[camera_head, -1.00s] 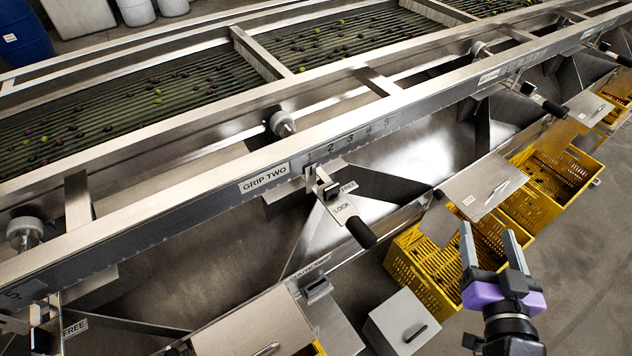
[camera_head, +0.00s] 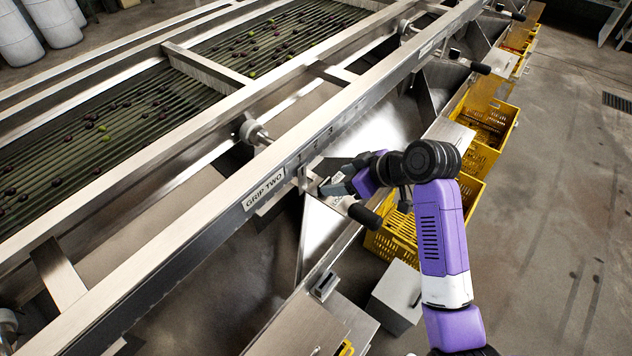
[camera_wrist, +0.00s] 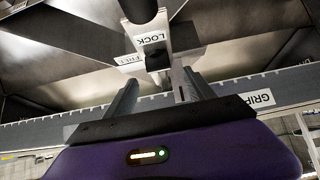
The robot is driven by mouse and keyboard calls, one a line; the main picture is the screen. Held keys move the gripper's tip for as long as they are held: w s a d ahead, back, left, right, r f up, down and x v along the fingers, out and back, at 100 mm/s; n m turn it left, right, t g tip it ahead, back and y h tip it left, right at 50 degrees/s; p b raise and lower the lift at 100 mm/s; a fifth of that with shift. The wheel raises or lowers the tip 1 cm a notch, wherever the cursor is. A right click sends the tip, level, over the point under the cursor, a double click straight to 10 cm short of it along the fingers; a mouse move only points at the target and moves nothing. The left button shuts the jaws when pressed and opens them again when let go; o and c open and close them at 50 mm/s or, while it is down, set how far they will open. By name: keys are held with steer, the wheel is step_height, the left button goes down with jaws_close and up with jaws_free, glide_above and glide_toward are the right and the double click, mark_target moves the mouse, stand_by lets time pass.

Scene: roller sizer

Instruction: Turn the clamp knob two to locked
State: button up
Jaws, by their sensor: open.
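The clamp knob two has a black handle (camera_head: 365,215) that sticks out toward the lower right, below the GRIP TWO label (camera_head: 264,188). In the wrist view the handle (camera_wrist: 138,10) is at the top, with a plate marked LOCK (camera_wrist: 152,38) below it and a FREE label (camera_wrist: 128,62) beside it. My gripper (camera_head: 338,188) is at the clamp, over the plate, and partly hides it. In the wrist view my gripper (camera_wrist: 153,82) is open, its fingers pointing toward the clamp near a dark block. I cannot tell whether they touch it.
The long steel rail (camera_head: 215,215) runs diagonally beside the clamp. Yellow crates (camera_head: 487,125) stand under the machine's edge. A grey box (camera_head: 398,292) sits below the handle. The concrete floor (camera_head: 560,220) at right is open.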

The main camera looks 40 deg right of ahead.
mark_target(325, 182)
steer(key=x, duration=0.6)
steer(key=shift+w+f, duration=0.25)
steer(key=shift+f, duration=0.1)
steer(key=shift+c, duration=0.2)
steer(key=c, duration=1.3)
steer(key=shift+p, duration=0.35)
steer(key=shift+c, duration=0.2)
